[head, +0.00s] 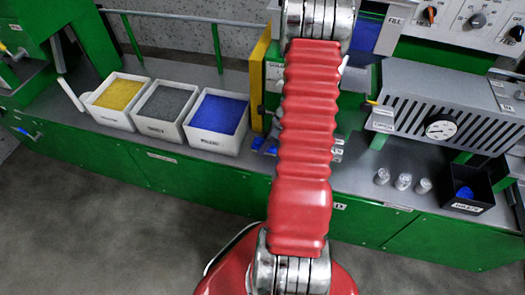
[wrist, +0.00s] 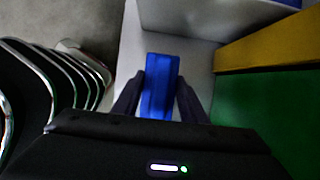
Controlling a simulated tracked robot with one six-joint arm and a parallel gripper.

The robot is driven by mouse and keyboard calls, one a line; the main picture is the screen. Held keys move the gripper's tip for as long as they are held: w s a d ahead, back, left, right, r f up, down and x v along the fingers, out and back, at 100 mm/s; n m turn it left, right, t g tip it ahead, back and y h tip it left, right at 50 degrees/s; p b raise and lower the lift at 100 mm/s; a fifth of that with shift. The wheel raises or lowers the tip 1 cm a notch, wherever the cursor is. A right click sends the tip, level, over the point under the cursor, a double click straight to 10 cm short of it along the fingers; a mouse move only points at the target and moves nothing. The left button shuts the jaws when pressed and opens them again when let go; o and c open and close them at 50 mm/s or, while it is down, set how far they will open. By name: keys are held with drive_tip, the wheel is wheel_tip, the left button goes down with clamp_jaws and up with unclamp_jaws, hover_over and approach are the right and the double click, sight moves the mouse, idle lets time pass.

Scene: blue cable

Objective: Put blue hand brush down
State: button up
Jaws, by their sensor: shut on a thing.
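In the wrist view, my gripper (wrist: 160,92) is shut on the blue hand brush (wrist: 161,72). The brush is a plain blue block shape between the two dark fingers, pointing away from the wrist. It is over the grey bench top (wrist: 196,57); I cannot tell whether it touches the surface. In the head view, my red arm hides the gripper. Small blue pieces (head: 258,143) show left of the arm on the bench; I cannot tell whether they belong to the brush.
White bins of yellow (head: 117,94), grey (head: 165,102) and blue granules (head: 218,113) stand left of the arm. A yellow panel (head: 259,78) stands right of the blue bin. Right are a grey vented machine (head: 460,90), small metallic pieces (head: 403,181) and a black box (head: 470,207).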

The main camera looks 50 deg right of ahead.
drive_tip(key=shift+f, duration=1.7)
drive_tip(key=o, duration=1.4)
drive_tip(key=shift+f, duration=0.1)
drive_tip(key=v, duration=1.2)
drive_tip(key=shift+w, duration=0.1)
